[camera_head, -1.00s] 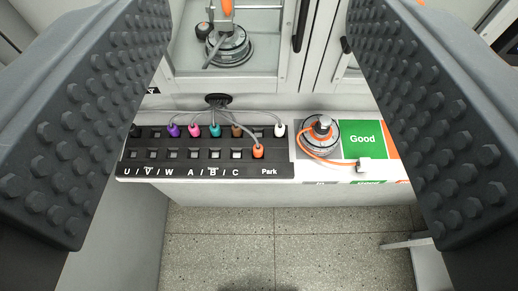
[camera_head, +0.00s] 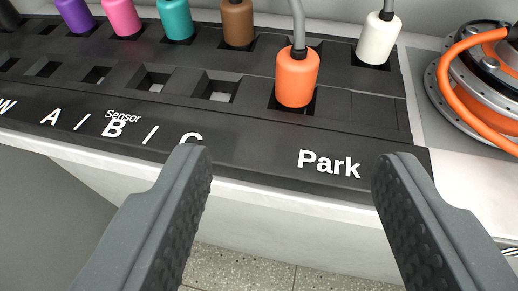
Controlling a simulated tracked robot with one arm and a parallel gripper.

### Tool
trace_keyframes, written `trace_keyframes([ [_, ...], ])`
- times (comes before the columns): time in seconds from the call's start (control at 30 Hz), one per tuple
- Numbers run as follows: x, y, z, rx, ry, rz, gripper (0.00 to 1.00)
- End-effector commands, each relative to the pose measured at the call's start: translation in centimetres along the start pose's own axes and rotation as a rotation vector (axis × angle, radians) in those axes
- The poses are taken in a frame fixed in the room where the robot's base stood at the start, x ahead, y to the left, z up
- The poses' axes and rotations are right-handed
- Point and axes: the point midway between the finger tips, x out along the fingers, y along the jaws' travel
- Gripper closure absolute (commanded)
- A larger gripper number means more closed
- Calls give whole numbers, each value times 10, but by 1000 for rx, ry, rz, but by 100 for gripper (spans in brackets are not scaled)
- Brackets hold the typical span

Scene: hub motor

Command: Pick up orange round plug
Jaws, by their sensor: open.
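The orange round plug (camera_head: 297,78) stands upright in a square socket of the black panel (camera_head: 240,150), just behind the word "Park". A grey cable comes out of its top. My gripper (camera_head: 285,165) is open and empty. Its two fingers reach in from the bottom of the view, one to the left and one to the right of the "Park" label. In the picture the plug lies above the gap between the fingertips, and neither finger touches it.
A row of purple, pink, teal, brown (camera_head: 237,22) and white (camera_head: 378,38) plugs stands behind the orange one. Empty sockets lie to its left. A hub motor (camera_head: 480,75) with an orange cable is at the right. The panel's front edge drops toward the floor.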

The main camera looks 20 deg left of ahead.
Motion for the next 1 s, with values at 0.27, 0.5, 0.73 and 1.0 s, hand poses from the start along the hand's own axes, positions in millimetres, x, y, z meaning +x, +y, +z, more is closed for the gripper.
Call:
trace_keyframes([
  [0.27,7,4,-4,4,-5,12,47],
  [0.5,15,6,-3,4,-7,17,47],
  [0.73,21,5,-2,3,-8,13,47],
  [1.0,26,0,-2,0,-5,-1,47],
])
